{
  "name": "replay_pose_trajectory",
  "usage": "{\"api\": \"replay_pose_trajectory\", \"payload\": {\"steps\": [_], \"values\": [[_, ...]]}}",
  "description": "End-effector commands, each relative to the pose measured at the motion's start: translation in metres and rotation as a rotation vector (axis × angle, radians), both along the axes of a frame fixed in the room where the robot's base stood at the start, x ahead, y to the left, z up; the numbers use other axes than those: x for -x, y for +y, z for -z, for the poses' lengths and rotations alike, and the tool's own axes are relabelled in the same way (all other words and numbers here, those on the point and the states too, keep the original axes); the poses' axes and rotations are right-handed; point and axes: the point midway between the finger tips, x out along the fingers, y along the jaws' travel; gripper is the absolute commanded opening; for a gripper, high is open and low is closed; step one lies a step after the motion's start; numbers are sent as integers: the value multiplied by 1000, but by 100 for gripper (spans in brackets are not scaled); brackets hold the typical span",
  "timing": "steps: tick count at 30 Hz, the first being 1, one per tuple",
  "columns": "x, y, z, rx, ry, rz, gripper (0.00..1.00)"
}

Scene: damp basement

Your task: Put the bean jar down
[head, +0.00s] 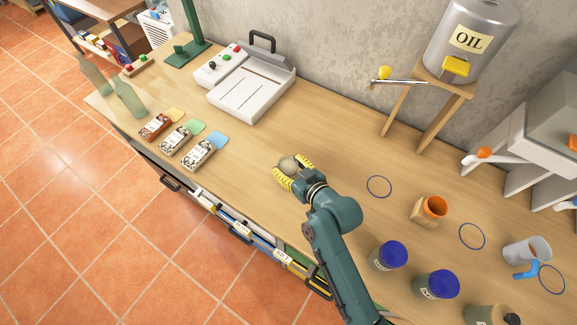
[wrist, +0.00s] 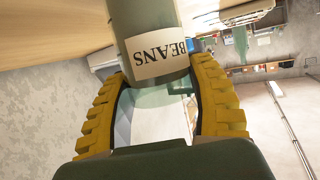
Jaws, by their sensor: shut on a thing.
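The bean jar (wrist: 160,50) is a grey-green container with a cream BEANS label, upside down in the wrist view. My gripper (wrist: 165,105) has its yellow padded fingers on either side of it. In the head view, the pale round top of the jar (head: 289,163) shows between the fingers of my gripper (head: 289,174), over the middle of the wooden counter (head: 330,145). The jar's lower part is hidden in the head view. I cannot tell whether its base touches the counter.
Several packets (head: 198,154) lie left, below a white machine (head: 252,85). An oil tank (head: 470,40) stands behind.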

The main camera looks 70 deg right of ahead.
Motion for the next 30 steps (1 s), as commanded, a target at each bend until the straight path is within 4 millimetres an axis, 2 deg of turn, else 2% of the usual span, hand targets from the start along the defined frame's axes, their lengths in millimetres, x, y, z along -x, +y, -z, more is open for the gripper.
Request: {"api": "replay_pose_trajectory", "payload": {"steps": [4, 5, 9, 20, 23, 30], "values": [[0, 0, 2, 3, -2, 1, 17], [0, 0, 4, -1, 1, 0, 60], [0, 0, 3, -1, 1, 0, 84], [3, 2, -2, -2, 1, 0, 84], [16, 11, -8, -2, 3, 1, 84], [62, 44, -31, -3, 1, 3, 84]]}}
